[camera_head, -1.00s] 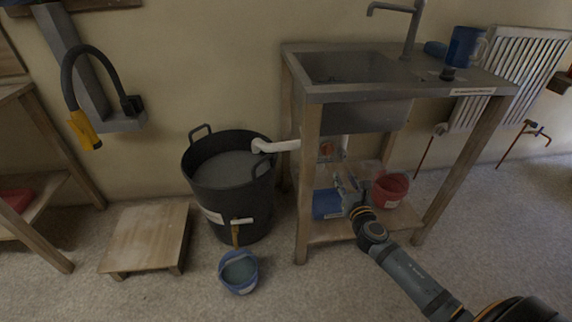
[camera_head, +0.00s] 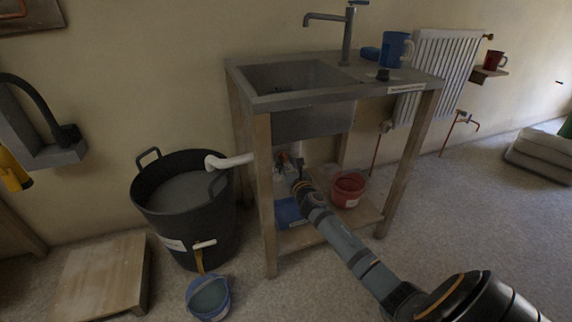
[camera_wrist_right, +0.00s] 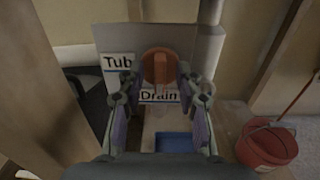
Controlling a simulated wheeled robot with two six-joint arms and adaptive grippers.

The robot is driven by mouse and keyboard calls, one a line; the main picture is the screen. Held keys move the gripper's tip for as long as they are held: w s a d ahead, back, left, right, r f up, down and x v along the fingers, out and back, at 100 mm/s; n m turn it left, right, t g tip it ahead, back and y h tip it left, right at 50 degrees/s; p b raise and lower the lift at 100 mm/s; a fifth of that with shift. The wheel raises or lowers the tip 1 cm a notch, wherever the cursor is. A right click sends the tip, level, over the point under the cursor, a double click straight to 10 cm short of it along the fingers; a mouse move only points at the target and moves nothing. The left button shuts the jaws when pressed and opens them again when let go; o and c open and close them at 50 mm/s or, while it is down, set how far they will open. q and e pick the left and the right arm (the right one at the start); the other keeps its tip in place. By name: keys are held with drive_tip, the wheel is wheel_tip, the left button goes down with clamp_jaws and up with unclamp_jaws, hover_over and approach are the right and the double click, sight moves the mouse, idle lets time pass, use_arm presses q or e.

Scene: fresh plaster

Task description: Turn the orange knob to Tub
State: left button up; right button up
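The orange knob (camera_wrist_right: 158,68) is on a grey valve box (camera_wrist_right: 205,45) under the sink. A "Tub" label (camera_wrist_right: 117,62) sits to the knob's left and a "Drain" label (camera_wrist_right: 160,96) below it. In the right wrist view the knob looks upright, its lower end close to the Drain label. My right gripper (camera_wrist_right: 157,78) is open, with one finger on each side of the knob; I cannot tell if either touches it. In the head view the knob (camera_head: 283,157) is small, and my right gripper (camera_head: 295,178) reaches under the sink. My left gripper is out of view.
The wooden sink stand's front leg (camera_head: 265,200) rises left of my arm. A red bucket (camera_head: 348,188) and a blue container (camera_head: 290,212) stand on its lower shelf. A white pipe (camera_head: 230,161) leads to the black tub (camera_head: 185,225).

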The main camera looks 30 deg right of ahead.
clamp_jaws()
drive_tip(key=shift+m, duration=0.3)
drive_tip(key=m, duration=0.4)
drive_tip(key=shift+f, duration=0.1)
drive_tip(key=m+b, duration=0.1)
drive_tip(key=m, duration=0.4)
drive_tip(key=shift+s+d+f, duration=0.1)
drive_tip(key=shift+d, duration=0.05)
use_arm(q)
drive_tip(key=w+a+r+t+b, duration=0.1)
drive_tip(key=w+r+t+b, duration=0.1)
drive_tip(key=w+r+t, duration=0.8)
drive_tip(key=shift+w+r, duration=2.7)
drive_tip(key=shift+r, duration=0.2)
use_arm(e)
drive_tip(key=shift+f+m, duration=0.15)
drive_tip(key=shift+m, duration=4.15)
